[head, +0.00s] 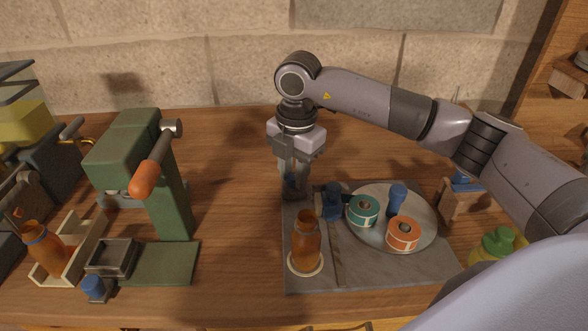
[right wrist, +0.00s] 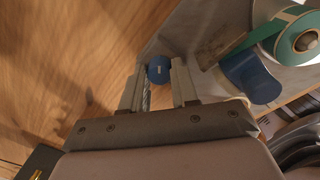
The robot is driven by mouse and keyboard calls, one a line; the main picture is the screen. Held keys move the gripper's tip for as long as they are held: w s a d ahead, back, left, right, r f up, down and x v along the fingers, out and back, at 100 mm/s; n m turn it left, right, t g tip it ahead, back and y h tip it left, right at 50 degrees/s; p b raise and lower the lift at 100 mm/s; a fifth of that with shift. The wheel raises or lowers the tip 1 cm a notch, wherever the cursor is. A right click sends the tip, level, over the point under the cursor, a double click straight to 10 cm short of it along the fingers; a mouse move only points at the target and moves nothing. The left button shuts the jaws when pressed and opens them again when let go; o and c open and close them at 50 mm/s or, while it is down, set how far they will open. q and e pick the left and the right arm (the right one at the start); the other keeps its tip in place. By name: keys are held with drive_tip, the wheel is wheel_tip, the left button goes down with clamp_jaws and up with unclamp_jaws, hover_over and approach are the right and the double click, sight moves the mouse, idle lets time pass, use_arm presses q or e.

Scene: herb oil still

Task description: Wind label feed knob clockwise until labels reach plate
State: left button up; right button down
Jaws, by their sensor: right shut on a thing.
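My right gripper (head: 293,186) points down at the far left corner of the grey label board (head: 375,275). It is shut on a small blue knob (right wrist: 158,70), which shows between the fingertips in the right wrist view. In the head view the fingers mostly hide the knob. A teal label roll (head: 362,210) and an orange label roll (head: 403,234) sit on the round grey disc (head: 428,222). A blue roller (head: 333,203) stands left of the disc. An amber bottle (head: 306,245) stands upright at the board's front left. My left gripper is not in view.
A green press (head: 165,185) with an orange-ended lever (head: 152,172) stands left. Beside it are a wooden tray (head: 78,250) with an amber bottle and a square metal dish (head: 112,255). A yellow-green bottle (head: 492,246) stands at right. The table behind the board is clear.

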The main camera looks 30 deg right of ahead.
drive_tip(key=m, duration=0.5)
drive_tip(key=shift+w+r+m, duration=0.1)
drive_tip(key=shift+r+m, duration=0.05)
drive_tip(key=shift+m, duration=0.25)
drive_tip(key=shift+p, duration=0.3)
drive_tip(key=c, duration=0.9)
unclamp_jaws()
drive_tip(key=shift+o, duration=0.2)
drive_tip(key=r, duration=0.7)
drive_tip(key=shift+s+b, duration=0.25)
drive_tip(key=shift+b, duration=0.05)
